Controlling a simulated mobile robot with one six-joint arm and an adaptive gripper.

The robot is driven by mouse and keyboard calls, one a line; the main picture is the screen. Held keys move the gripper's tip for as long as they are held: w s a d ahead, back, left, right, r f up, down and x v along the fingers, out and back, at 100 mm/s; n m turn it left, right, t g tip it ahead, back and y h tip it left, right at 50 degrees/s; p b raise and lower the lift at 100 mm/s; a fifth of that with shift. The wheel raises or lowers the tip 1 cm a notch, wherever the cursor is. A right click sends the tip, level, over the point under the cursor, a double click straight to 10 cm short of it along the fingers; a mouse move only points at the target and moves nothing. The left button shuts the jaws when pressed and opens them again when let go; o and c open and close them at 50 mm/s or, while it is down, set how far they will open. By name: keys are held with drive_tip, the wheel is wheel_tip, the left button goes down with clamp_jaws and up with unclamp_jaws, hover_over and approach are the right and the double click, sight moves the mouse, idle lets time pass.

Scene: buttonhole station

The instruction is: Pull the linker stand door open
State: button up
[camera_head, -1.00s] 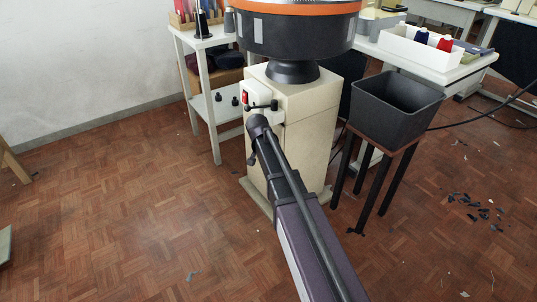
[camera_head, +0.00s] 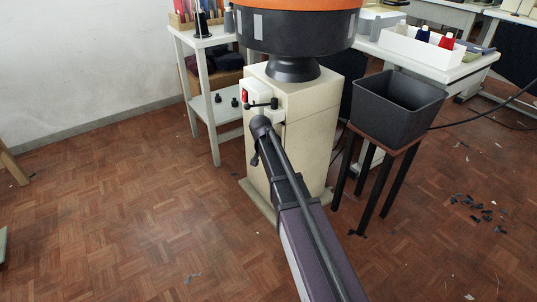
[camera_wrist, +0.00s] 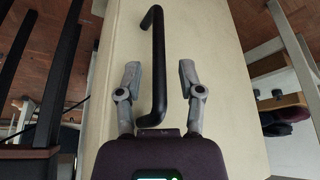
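The linker stand (camera_head: 310,130) is a cream cabinet under a large round machine head with an orange rim. In the wrist view its cream door face (camera_wrist: 222,70) fills the middle, bearing a long black bar handle (camera_wrist: 158,60) bent at both ends. My gripper (camera_wrist: 160,75) is open, with one grey finger on each side of the handle. Gaps show between fingers and bar, so neither visibly touches it. In the head view my arm reaches to the stand's front, and I cannot make out the fingertips. The door looks closed.
A dark bin (camera_head: 398,105) stands on a black-legged stool close at the right. A white shelf (camera_head: 205,75) stands at the left. A white table with yarn cones (camera_head: 422,35) is behind. The parquet floor (camera_head: 130,215) in front and left is mostly clear.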

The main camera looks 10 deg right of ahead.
clamp_jaws()
